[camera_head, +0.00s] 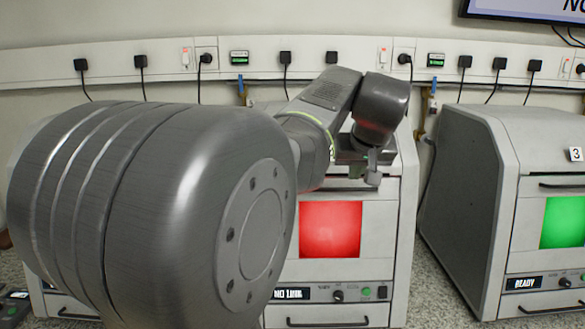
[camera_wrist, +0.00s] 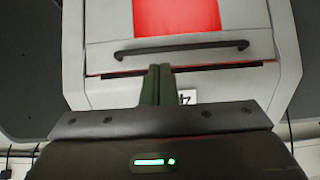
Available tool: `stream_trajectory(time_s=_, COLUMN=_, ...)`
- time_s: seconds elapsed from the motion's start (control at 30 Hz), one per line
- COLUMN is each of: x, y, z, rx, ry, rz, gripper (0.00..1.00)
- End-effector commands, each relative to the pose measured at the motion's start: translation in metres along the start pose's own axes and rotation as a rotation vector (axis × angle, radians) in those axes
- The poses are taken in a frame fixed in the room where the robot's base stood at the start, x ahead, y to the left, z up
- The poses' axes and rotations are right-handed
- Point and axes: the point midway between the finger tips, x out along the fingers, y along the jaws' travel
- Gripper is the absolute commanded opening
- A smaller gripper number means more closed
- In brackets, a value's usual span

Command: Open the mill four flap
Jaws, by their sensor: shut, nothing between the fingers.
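Mill four is the white machine (camera_head: 395,215) behind my arm, with a red-lit window (camera_head: 330,229) in its front flap. The wrist view shows it upside down, with the red window (camera_wrist: 176,16), the dark bar handle (camera_wrist: 182,47) and a partly hidden "4" label (camera_wrist: 187,97). A dark, red-edged gap (camera_wrist: 120,74) runs along the flap's edge beyond the handle. My gripper (camera_wrist: 160,70) is shut and empty, its two fingers side by side. The fingertips overlap the gap beside the handle; I cannot tell whether they touch. In the head view my gripper (camera_head: 372,172) is at the machine's upper front.
A white rail (camera_head: 150,64) with plugs and cables runs along the wall. My arm hides much of the left side.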

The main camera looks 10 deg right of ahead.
Motion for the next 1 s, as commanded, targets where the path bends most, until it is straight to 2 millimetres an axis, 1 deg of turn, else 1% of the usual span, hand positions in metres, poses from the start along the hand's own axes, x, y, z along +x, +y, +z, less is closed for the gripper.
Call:
stream_trajectory(time_s=0.03, x=-0.007, y=0.008, z=-0.010, rx=0.001, ry=0.018, rz=0.008, gripper=0.00)
stream_trajectory(time_s=0.1, x=-0.011, y=0.013, z=-0.017, rx=0.000, ry=0.032, rz=0.015, gripper=0.00)
stream_trajectory(time_s=0.17, x=-0.011, y=0.015, z=-0.019, rx=0.000, ry=0.037, rz=0.016, gripper=0.00)
stream_trajectory(time_s=0.23, x=-0.007, y=0.015, z=-0.020, rx=-0.001, ry=0.037, rz=0.016, gripper=0.00)
stream_trajectory(time_s=0.37, x=0.012, y=0.015, z=-0.020, rx=-0.002, ry=0.035, rz=0.014, gripper=0.00)
stream_trajectory(time_s=0.6, x=0.057, y=0.015, z=-0.022, rx=-0.001, ry=0.034, rz=0.014, gripper=0.00)
stream_trajectory(time_s=0.7, x=0.070, y=0.015, z=-0.023, rx=-0.002, ry=0.035, rz=0.015, gripper=0.00)
stream_trajectory(time_s=0.83, x=0.082, y=0.016, z=-0.023, rx=-0.002, ry=0.036, rz=0.016, gripper=0.00)
stream_trajectory(time_s=1.0, x=0.087, y=0.016, z=-0.023, rx=-0.002, ry=0.038, rz=0.017, gripper=0.00)
